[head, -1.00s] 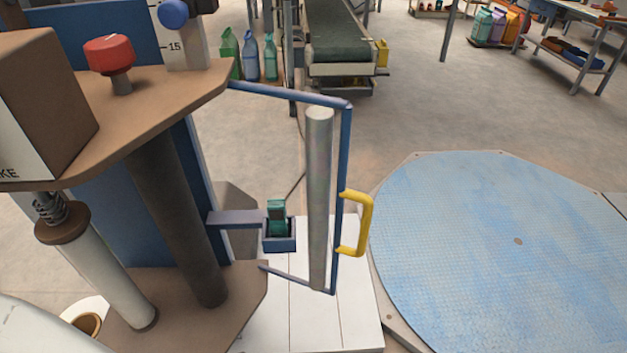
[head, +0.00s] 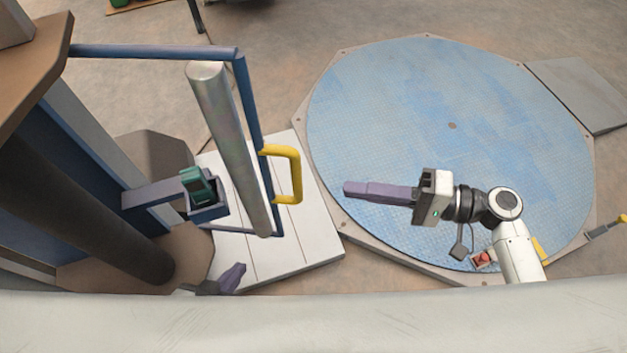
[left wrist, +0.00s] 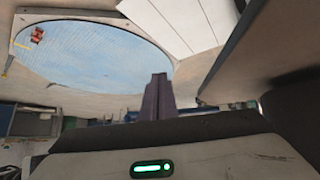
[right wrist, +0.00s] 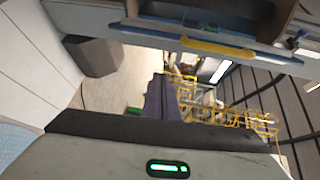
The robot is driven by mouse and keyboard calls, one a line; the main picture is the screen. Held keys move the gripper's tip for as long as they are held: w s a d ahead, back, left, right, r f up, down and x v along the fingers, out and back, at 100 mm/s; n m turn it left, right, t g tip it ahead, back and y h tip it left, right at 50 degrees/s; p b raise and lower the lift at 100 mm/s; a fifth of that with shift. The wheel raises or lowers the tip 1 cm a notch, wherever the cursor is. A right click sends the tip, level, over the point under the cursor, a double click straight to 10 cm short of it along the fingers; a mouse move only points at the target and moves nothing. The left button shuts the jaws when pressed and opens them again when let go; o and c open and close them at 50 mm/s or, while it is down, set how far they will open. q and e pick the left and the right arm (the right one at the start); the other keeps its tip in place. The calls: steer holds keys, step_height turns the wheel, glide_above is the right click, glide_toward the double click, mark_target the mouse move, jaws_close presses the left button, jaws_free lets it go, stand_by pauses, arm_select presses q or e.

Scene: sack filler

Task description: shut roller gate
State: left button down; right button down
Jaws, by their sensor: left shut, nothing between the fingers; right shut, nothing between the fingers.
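The roller gate is a blue frame (head: 247,105) with a grey metal roller (head: 228,150) and a yellow handle (head: 291,174) on its outer side. It stands out from the blue machine at the left, over white floor panels. In the right wrist view the yellow handle (right wrist: 215,47) crosses the upper part. My right gripper (head: 348,188) is shut and empty, right of the handle and apart from it, pointing left. My left gripper (head: 236,272) is shut, low and left of the handle, near the frame's bottom; the rest of its arm is hidden. Its purple fingers show in the left wrist view (left wrist: 158,95).
A round blue plate (head: 450,130) lies on the floor at the right. A small teal block (head: 198,185) sits in a blue bracket (head: 208,211) behind the roller. A dark column (head: 80,205) stands at the left. Open floor lies behind the gate.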

steer(key=s+a+r+y+p, duration=0.1)
steer(key=a+r+p, duration=0.2)
steer(key=a, duration=0.5)
steer(key=shift+a+r, duration=0.3)
steer(key=shift+r, duration=0.2)
steer(key=shift+s, duration=0.1)
steer(key=shift+s+a, duration=0.1)
steer(key=shift+s, duration=0.05)
